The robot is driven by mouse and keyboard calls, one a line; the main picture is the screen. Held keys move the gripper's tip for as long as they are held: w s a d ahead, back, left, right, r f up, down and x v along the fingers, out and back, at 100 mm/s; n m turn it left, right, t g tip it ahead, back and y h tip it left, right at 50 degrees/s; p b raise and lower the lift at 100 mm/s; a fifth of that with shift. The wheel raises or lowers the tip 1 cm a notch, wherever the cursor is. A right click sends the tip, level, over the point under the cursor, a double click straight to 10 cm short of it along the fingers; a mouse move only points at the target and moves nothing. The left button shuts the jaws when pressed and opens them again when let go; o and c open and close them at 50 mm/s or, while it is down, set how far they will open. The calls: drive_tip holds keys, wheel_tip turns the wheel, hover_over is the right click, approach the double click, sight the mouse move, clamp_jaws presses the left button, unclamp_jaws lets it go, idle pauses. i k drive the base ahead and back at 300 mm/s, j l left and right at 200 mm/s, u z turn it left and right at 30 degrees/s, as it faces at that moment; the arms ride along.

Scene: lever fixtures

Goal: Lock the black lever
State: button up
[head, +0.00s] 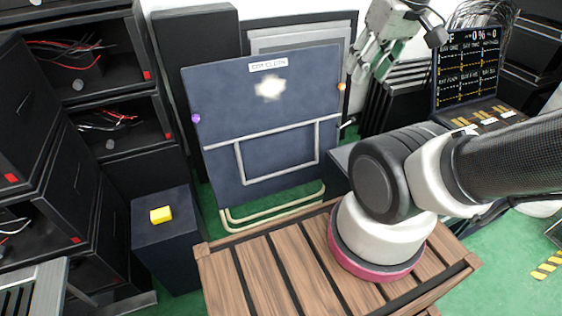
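A dark blue panel (262,112) with a light label on top stands upright and slightly tilted behind the wooden slatted surface. A small dark lever-like part (347,123) sticks out from its right edge; it is too small to tell whether this is the black lever or how it is set. An orange knob (341,86) sits higher on that edge, and a purple knob (196,118) is on the left edge. My gripper (366,72) points down at the panel's upper right, near the orange knob. Its fingers look apart, with nothing seen between them.
The wooden slatted surface (258,262) is in front, under my arm. A dark box with a yellow block (161,215) stands at left. Black shelves with cables (100,55) line the left side. A black display board (468,70) stands at right. Green floor shows between.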

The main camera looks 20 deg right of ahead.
sight(353, 119)
drive_tip(key=k+l+u, duration=0.25)
drive_tip(key=k+l, duration=0.1)
drive_tip(key=l, duration=0.9)
drive_tip(key=k+l, duration=0.15)
drive_tip(key=l, duration=0.35)
drive_tip(key=l+z, duration=0.15)
drive_tip(key=l, duration=0.45)
drive_tip(key=i+l+z, duration=0.1)
drive_tip(key=l, duration=0.45)
